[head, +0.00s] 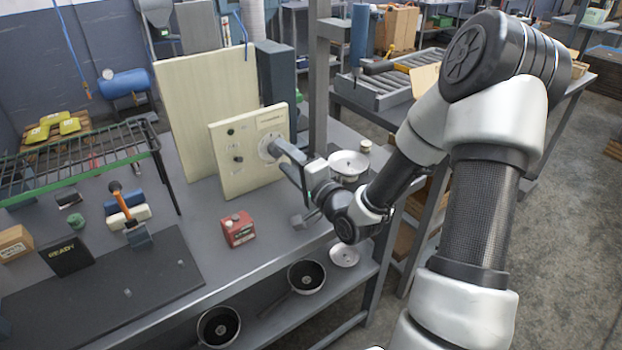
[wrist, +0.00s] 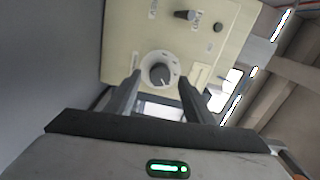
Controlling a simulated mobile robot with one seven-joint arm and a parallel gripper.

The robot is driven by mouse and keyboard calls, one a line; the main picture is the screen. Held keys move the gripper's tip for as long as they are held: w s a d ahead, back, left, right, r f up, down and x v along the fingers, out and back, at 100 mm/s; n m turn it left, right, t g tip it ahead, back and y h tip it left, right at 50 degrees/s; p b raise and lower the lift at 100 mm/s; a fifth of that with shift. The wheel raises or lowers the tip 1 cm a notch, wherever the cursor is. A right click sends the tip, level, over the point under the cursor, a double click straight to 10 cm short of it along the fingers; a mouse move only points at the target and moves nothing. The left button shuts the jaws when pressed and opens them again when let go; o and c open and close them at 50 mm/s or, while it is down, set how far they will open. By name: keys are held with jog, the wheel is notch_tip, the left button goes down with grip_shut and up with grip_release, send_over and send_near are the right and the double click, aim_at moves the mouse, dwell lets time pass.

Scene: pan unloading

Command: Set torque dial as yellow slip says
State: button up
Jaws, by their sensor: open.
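A cream control panel (head: 232,165) stands upright on the grey bench, and it also fills the upper middle of the wrist view (wrist: 125,40). Its dial (wrist: 159,70) has a white round face with a dark grey knob in the middle. In the head view the dial face (head: 266,150) is partly hidden by my gripper. My gripper (wrist: 160,84) is open, with one finger on each side of the dial and nothing between them that I can see held. Whether the fingers touch the knob I cannot tell. I cannot make out a yellow slip or the dial's markings.
A larger cream board (head: 190,95) stands behind the panel. A red box (head: 237,229) sits in front of it on the bench. A pan (head: 348,164) is right of my gripper. A grey post (head: 318,90) rises behind. A green-edged rack (head: 80,160) is at left.

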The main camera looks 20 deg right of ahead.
jog(key=p+v, duration=0.9)
jog(key=v, duration=0.6)
jog(key=shift+w+r, duration=0.1)
